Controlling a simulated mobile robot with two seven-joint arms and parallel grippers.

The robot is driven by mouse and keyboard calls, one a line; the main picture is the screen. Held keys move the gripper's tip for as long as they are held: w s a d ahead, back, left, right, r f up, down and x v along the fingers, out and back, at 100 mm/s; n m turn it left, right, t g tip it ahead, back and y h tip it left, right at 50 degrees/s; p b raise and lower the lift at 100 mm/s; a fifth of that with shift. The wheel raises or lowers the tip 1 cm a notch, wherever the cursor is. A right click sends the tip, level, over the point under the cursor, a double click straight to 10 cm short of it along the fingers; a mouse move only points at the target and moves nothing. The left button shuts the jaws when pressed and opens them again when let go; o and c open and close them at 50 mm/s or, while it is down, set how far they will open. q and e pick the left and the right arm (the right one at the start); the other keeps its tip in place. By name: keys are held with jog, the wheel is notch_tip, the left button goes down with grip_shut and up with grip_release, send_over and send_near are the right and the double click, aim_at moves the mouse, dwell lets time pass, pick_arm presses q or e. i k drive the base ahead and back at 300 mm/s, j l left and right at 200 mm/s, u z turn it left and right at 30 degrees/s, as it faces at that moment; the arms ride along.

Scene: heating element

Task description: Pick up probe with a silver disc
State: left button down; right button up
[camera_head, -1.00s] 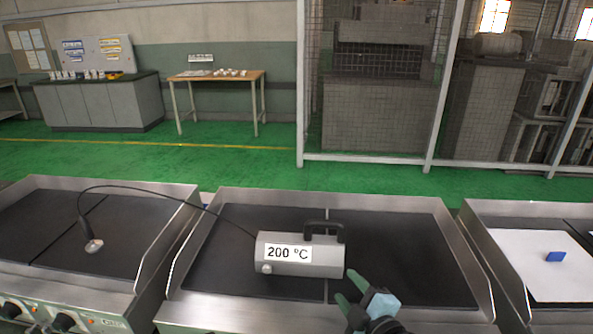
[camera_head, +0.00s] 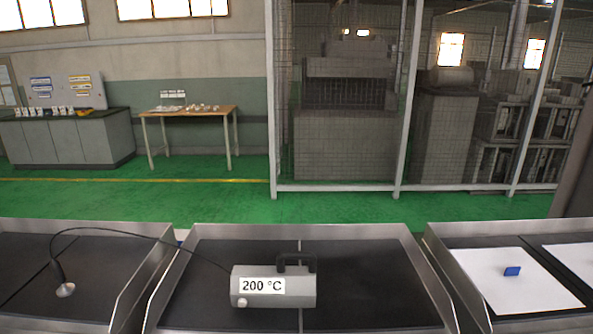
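The probe with a silver disc (camera_head: 65,289) stands on the dark plate of the left heating unit. Its disc is at the bottom and its dark handle (camera_head: 57,271) rises from it, tilted a little. The device rests on the dark plate of the middle unit. Neither of my grippers is in view.
The left unit (camera_head: 140,290), middle unit (camera_head: 415,262) and right unit (camera_head: 450,270) have raised metal rims between them. White sheets (camera_head: 500,290) and a small blue block (camera_head: 512,271) lie on the right unit. A wooden table (camera_head: 190,112) and a cabinet stand far behind.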

aim_at(65, 289)
jog(key=u, duration=1.5)
jog(key=j+z, duration=0.1)
jog(key=z, duration=0.35)
jog(key=i+j+z, duration=0.1)
jog(key=z, duration=0.35)
jog(key=j+z, duration=0.15)
jog(key=z, duration=0.3)
jog(key=j+z, duration=0.3)
jog(key=j, duration=0.15)
jog(key=j+z, duration=0.35)
jog(key=k+j+z, duration=0.15)
jog(key=j, duration=0.35)
jog(key=j+z, duration=0.15)
jog(key=j, duration=0.35)
jog(key=k+j, duration=0.1)
jog(key=j, duration=0.2)
jog(key=k+j, duration=0.1)
jog(key=j, duration=0.2)
jog(key=k+j, duration=0.1)
jog(key=j, duration=0.2)
jog(key=z, duration=0.05)
